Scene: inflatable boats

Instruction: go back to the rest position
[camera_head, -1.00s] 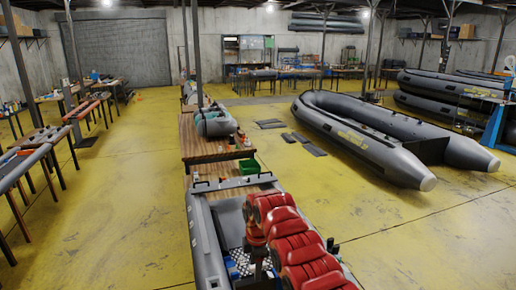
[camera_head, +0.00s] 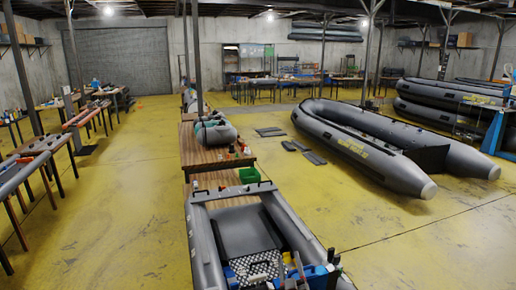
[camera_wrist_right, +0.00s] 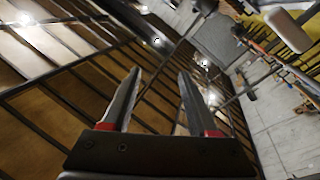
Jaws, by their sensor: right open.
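My right gripper (camera_wrist_right: 159,75) shows in the right wrist view. Its two metal fingers stand apart with nothing between them. Behind them are ceiling beams, lamps and a tilted view of the room. In the head view I make out neither gripper clearly, and no red arm is in front of the near grey inflatable boat (camera_head: 290,222). My left gripper is not in view.
Blue tool holders (camera_head: 312,277) and a checkered panel (camera_head: 262,265) sit in the near boat. A wooden table (camera_head: 205,158) with a green bin (camera_head: 249,175) stands beyond it. A large grey boat (camera_head: 385,165) lies right. Yellow floor is open between.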

